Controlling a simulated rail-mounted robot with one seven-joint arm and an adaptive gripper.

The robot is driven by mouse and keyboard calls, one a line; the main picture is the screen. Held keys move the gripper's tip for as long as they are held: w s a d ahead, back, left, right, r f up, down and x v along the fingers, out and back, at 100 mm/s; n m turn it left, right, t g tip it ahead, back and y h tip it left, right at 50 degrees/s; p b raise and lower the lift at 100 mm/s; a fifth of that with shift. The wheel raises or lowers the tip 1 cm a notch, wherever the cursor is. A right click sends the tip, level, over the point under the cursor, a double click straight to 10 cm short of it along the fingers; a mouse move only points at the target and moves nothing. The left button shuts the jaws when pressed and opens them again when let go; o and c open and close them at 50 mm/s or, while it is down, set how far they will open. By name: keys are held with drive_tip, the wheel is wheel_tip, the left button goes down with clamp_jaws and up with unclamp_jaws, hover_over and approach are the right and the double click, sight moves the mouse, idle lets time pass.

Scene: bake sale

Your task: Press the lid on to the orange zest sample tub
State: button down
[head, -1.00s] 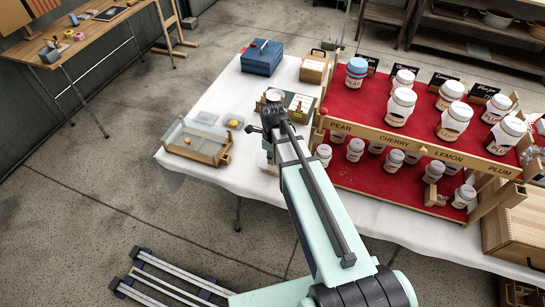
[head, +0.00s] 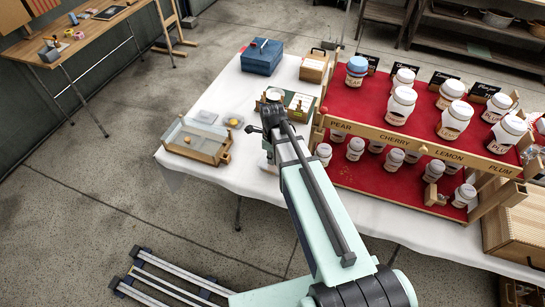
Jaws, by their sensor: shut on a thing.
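My gripper (head: 271,112) is at the end of my arm, over the white table near its middle. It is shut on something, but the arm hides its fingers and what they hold. A pale round piece (head: 274,95) shows just beyond it; I cannot tell whether this is a lid. A small clear tub (head: 234,122) with an orange spot in it lies on the table left of my gripper. Another clear, shallow piece (head: 207,116) lies farther left. A wooden-framed tray (head: 212,158) with clear sides, at the table's left edge, has an orange item in it.
A red tiered stand (head: 345,176) with several white-lidded jars rises close to the right of my gripper. A blue box (head: 262,57) and a wooden box (head: 314,68) stand at the back. The white tablecloth (head: 225,90) is clear at the left back.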

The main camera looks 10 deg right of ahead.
drive_tip(key=shift+f, duration=0.1)
idle(0.3)
drive_tip(key=c, duration=1.1)
unclamp_jaws()
drive_tip(key=shift+o, duration=0.2)
drive_tip(key=shift+r+p, duration=1.6)
drive_tip(key=shift+r, duration=0.9)
